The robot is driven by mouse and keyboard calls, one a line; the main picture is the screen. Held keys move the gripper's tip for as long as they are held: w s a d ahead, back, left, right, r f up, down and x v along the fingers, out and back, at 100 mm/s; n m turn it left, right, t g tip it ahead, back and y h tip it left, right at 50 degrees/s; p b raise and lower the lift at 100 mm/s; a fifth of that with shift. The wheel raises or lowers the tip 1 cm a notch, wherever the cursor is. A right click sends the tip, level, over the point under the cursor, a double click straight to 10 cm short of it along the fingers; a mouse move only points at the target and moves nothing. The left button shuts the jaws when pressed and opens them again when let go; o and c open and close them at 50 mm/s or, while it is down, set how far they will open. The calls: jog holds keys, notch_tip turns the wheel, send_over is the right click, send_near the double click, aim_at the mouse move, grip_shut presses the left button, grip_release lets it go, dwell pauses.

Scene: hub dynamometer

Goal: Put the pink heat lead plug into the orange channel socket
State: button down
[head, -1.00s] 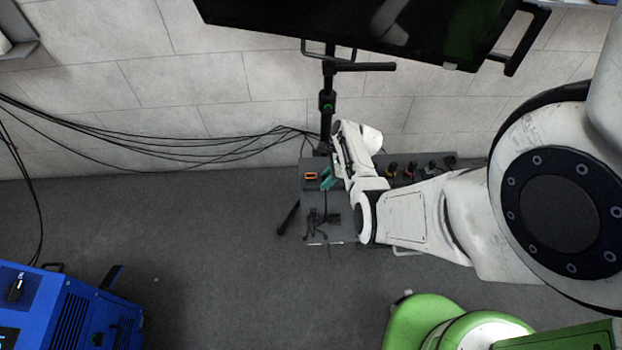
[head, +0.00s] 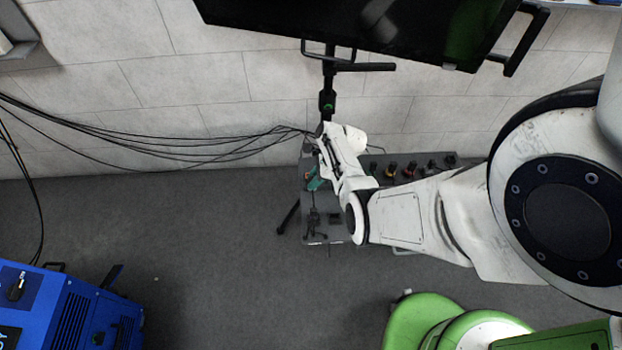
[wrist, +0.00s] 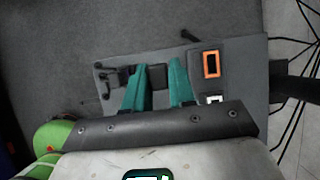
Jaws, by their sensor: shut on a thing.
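The orange channel socket (wrist: 211,64) is an orange rectangular frame with a dark opening on the grey panel (wrist: 232,62). In the wrist view it lies to the right of my gripper (wrist: 158,85), apart from the teal fingers. In the head view my gripper (head: 313,180) is low over the left part of the panel and partly covers the socket. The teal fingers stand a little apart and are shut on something. I cannot make out what is between them, and no pink plug shows in either view.
A row of coloured connectors (head: 407,169) lines the panel's back right edge. Dark clips and a small block (head: 333,218) sit at the panel's front. Black cables (head: 200,150) run along the wall. A monitor (head: 350,25) hangs above. A blue machine (head: 60,310) stands front left.

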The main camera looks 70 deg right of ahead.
jog(key=shift+w+d+f+b, duration=0.1)
jog(key=shift+w+d+b, duration=0.3)
jog(key=shift+d+b, duration=0.65)
jog(key=shift+w+d+r+b, duration=0.1)
jog(key=shift+w+d+b, duration=0.35)
jog(key=shift+d+b, duration=0.55)
jog(key=shift+w+d+f+b, duration=0.1)
jog(key=shift+w+d+b, duration=0.3)
jog(key=shift+d+b, duration=0.65)
jog(key=shift+w+d+b, duration=0.2)
jog(key=shift+d+b, duration=0.25)
jog(key=shift+d, duration=0.1)
jog(key=shift+f+b, duration=0.35)
jog(key=shift+f, duration=0.25)
jog(key=shift+f+b, duration=0.35)
jog(key=shift+b, duration=0.2)
jog(key=shift+f+b, duration=0.8)
jog(key=shift+f, duration=0.1)
